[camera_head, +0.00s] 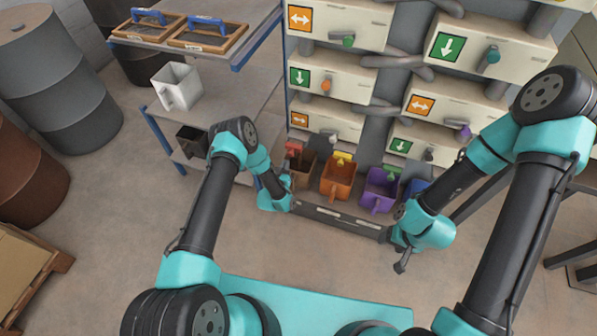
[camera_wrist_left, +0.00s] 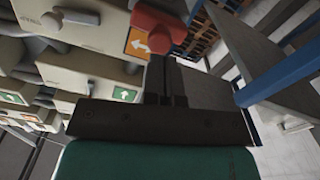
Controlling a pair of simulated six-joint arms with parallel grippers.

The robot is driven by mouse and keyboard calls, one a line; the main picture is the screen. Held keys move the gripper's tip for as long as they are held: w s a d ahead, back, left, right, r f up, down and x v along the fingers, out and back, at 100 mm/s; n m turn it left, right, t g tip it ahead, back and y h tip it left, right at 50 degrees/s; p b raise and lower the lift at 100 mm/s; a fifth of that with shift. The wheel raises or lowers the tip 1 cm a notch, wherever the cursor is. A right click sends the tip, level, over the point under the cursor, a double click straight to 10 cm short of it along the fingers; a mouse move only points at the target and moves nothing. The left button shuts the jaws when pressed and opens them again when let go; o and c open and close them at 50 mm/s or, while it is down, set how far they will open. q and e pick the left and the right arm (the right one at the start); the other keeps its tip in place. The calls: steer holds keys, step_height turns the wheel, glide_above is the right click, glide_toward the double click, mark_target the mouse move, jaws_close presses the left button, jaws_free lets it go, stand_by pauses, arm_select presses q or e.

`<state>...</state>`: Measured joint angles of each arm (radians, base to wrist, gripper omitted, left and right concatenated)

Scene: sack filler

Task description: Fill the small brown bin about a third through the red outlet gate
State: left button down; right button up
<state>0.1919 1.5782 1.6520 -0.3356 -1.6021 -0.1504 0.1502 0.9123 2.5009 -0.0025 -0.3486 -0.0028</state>
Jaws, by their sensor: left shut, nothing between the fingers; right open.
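The small brown bin (camera_head: 304,168) stands on the floor-level row at the left end, below the red outlet gate (camera_head: 293,149). Its inside is too small and partly covered to judge any fill. My left gripper (camera_head: 289,181) is beside the bin, partly hidden by its own wrist. In the left wrist view my left gripper (camera_wrist_left: 164,66) is shut and empty, its fingertips close to the red gate (camera_wrist_left: 157,32); I cannot tell whether they touch. My right gripper (camera_head: 402,264) is open and empty, low in front of the row's right end.
An orange bin (camera_head: 338,182), a purple bin (camera_head: 379,190) and a blue bin (camera_head: 415,187) stand to the right under other outlets. A dark bin (camera_head: 190,141) and a white jug (camera_head: 177,86) are on the shelf unit to the left. Floor in front is clear.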

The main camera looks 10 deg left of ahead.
mark_target(290, 156)
stand_by(0.4)
arm_select(q)
steer(key=shift+w+d, duration=0.25)
steer(key=shift+w, duration=1.1)
steer(key=shift+w+d, duration=0.2)
steer(key=shift+w, duration=1.15)
steer(key=s+a, duration=0.1)
steer(key=s, duration=0.8)
steer(key=shift+a, duration=0.2)
steer(key=shift+r, duration=0.1)
steer(key=s+a+r+g, duration=0.1)
steer(key=s+r+g, duration=0.3)
steer(key=s, duration=0.5)
steer(key=s+a+r+g, duration=0.1)
steer(key=s+r+g, duration=0.3)
steer(key=s+g, duration=0.3)
steer(key=s+a+r+n+g+h, duration=0.1)
steer(key=s+r+g, duration=0.4)
steer(key=s, duration=0.7)
steer(key=shift+s+g, duration=0.15)
steer(key=shift+g, duration=0.35)
